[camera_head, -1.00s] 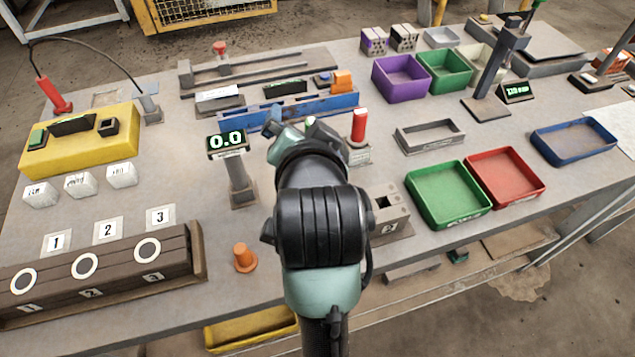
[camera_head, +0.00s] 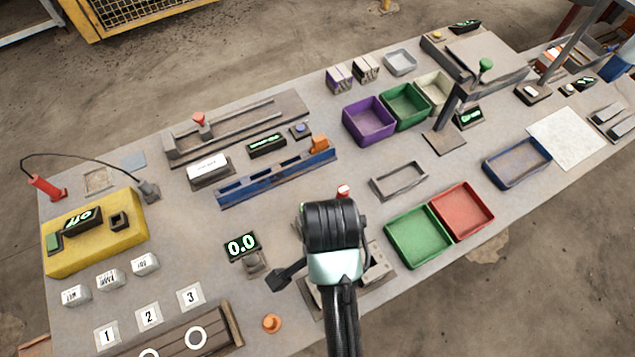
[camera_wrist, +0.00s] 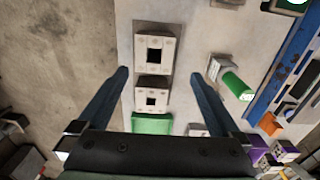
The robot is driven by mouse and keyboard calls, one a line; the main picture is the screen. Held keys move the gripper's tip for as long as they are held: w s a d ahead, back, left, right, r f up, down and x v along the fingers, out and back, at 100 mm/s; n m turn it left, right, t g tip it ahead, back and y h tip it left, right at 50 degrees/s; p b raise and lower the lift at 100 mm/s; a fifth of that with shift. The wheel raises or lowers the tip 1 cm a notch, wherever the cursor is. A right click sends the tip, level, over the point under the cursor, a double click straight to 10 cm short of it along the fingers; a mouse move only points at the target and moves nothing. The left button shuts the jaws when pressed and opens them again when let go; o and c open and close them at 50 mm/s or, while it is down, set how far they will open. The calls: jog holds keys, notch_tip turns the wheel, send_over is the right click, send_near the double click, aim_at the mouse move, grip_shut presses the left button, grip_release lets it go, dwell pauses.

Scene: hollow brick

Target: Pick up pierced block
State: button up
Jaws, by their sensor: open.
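Two pale grey blocks with square holes lie in the wrist view. The upper pierced block (camera_wrist: 155,38) has the larger dark hole; the lower pierced block (camera_wrist: 152,84) has a smaller one. I cannot tell which one the task means. Both sit in line on a darker grey plate. My gripper (camera_wrist: 160,76) is open above them, one finger on each side and apart from them. Nothing is between the fingers at their height. In the head view my arm hides most of the gripper; part of a grey block (camera_head: 379,270) shows right of it.
A green tray (camera_head: 418,238) and a red tray (camera_head: 462,210) stand right of my arm. A display reading 0.0 (camera_head: 242,246) stands left of it. The table edge runs close by the blocks.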

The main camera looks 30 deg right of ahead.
jog(key=f, duration=0.7)
jog(key=shift+s+f, duration=0.1)
jog(key=shift+s, duration=0.3)
jog(key=shift+s+f+p, duration=0.2)
jog(key=shift+f+p, duration=0.15)
jog(key=shift+f, duration=0.2)
notch_tip(320, 180, down, 4)
jog(key=shift+f, duration=0.1)
jog(key=shift+d, duration=0.1)
jog(key=c, duration=1.4)
jog(key=shift+w, duration=0.1)
jog(key=shift+c, duration=0.2)
